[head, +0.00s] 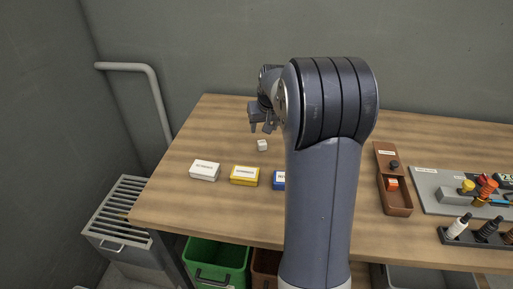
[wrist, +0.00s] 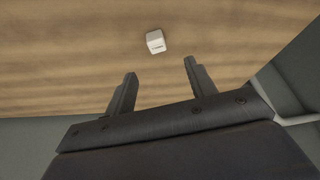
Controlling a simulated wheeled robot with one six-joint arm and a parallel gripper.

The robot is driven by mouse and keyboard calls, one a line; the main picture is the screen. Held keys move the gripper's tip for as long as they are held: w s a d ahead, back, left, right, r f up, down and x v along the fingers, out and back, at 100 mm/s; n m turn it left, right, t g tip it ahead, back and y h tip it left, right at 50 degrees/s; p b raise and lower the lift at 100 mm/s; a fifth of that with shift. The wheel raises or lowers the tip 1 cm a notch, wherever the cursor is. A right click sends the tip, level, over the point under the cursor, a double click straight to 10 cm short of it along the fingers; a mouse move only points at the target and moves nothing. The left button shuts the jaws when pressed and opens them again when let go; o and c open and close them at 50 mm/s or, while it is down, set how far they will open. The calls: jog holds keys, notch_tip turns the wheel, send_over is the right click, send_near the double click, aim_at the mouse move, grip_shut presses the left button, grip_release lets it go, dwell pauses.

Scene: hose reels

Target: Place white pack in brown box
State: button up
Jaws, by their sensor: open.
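A white pack with a dark-printed label (head: 205,171) lies flat at the left of the wooden table, left of a yellow pack. A small white block (head: 262,145) stands behind them; in the wrist view it also shows (wrist: 155,41) ahead of the fingertips. My gripper (head: 262,129) is open and empty above the table near this block, its two fingers apart in the wrist view (wrist: 160,68). A brown open box (head: 265,262) stands under the table's front edge, partly hidden by my arm. A narrow brown tray (head: 394,201) lies on the table at right, holding small items.
A yellow pack (head: 244,175) and a partly hidden blue pack (head: 279,180) lie in row with the white one. A green bin (head: 217,262) stands below the table. A grey board (head: 425,185) and a dark bottle rack (head: 455,238) occupy the right side. The table's back left is clear.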

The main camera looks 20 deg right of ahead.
send_over(262, 142)
jog(key=s, duration=0.2)
jog(key=f, duration=0.5)
jog(key=shift+s+a, duration=0.1)
jog(key=shift+a, duration=0.3)
jog(key=shift+d+p+x, duration=0.2)
jog(key=shift+p+x, duration=0.6)
jog(key=shift+x, duration=1.85)
jog(key=shift+s, duration=0.15)
jog(key=shift+c, duration=0.4)
jog(key=c, duration=1.1)
